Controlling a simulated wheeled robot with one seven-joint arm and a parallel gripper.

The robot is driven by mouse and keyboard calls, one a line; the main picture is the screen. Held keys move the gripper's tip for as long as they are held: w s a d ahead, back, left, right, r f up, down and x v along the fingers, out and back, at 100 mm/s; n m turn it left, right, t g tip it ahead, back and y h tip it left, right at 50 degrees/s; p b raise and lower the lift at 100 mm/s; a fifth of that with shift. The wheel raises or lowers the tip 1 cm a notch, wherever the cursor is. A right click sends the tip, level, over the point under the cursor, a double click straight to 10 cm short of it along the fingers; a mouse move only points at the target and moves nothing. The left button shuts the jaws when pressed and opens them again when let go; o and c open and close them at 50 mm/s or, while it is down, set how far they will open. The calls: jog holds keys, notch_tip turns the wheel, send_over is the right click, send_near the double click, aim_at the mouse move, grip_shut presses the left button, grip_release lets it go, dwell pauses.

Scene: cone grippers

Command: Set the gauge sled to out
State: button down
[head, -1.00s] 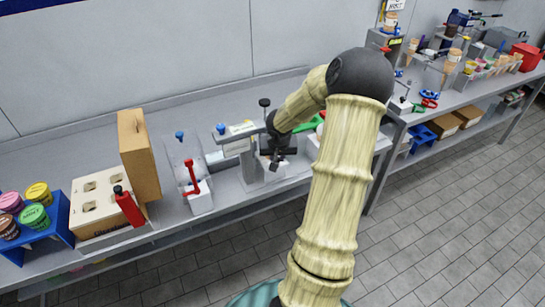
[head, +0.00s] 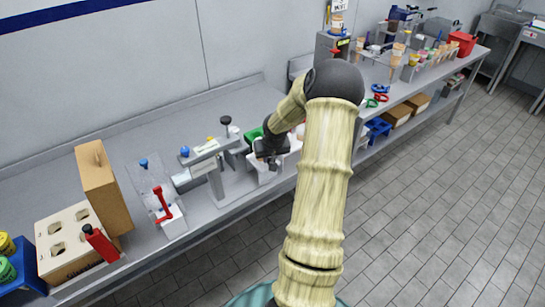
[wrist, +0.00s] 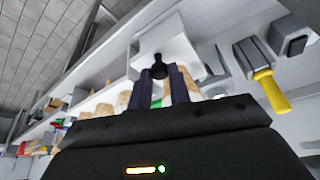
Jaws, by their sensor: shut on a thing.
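My gripper (head: 268,163) is at the right of the grey bench fixture, low over a pale block. In the wrist view its two dark fingers (wrist: 163,88) are shut on a black knob (wrist: 157,62) on a pale plate (wrist: 178,42). I take this plate and knob to be the gauge sled; its label cannot be read. In the head view the pale block (head: 262,177) under my gripper is partly hidden by the gripper. To its left stands the grey fixture (head: 216,186) with a labelled top plate (head: 205,147) and a blue knob (head: 185,151).
A black-topped post (head: 226,121) and a green item (head: 253,135) stand close to my gripper. A red-handled stand (head: 165,204), tan board (head: 104,187) and holed box (head: 65,247) are further left. A yellow handle (wrist: 271,91) shows in the wrist view. The floor at right is clear.

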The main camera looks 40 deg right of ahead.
jog(key=shift+d+r, duration=0.1)
jog(key=shift+d, duration=0.1)
jog(key=c, duration=1.3)
grip_release()
jog(key=shift+d, duration=0.1)
jog(key=v, duration=1.7)
jog(key=shift+s+p, duration=0.2)
jog(key=shift+p, duration=0.15)
jog(key=shift+w+a, duration=0.15)
jog(key=shift+a, duration=0.15)
